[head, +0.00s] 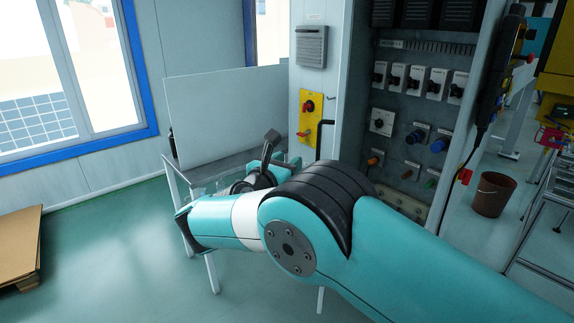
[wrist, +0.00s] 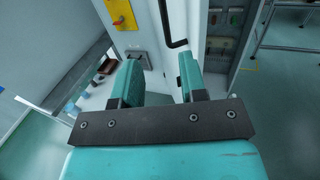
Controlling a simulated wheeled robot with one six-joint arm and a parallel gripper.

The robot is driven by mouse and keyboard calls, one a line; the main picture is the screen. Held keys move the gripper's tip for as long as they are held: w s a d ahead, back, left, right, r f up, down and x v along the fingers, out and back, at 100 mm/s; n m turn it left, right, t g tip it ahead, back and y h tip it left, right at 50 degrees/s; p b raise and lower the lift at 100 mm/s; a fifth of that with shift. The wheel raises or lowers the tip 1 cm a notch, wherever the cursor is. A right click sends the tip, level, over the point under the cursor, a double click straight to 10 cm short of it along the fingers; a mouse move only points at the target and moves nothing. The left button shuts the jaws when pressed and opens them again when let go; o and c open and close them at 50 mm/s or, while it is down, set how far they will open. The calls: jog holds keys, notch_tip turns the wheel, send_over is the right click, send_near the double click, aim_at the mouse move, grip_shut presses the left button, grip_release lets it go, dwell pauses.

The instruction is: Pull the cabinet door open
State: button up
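The cabinet (head: 347,85) stands upright right of centre in the head view, with switches and sockets visible in its recessed front. A black bar handle (head: 326,127) is at the right edge of the pale panel, partly hidden by my arm. In the wrist view the handle (wrist: 166,25) runs down and bends right, above and beyond my fingertips. My gripper (wrist: 159,60) has its two teal fingers spread, with nothing between them. The fingers look apart from the handle. In the head view my arm covers much of the gripper. I cannot tell how far the door is open.
A yellow plate with red knobs (head: 319,119) and a grey vented box (head: 311,46) are on the pale panel. A table (head: 205,168) with an upright white board (head: 225,115) stands left. A brown bin (head: 492,195) is right.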

jog(key=shift+s+d, duration=0.1)
jog(key=shift+s, duration=0.1)
jog(key=shift+d, duration=0.1)
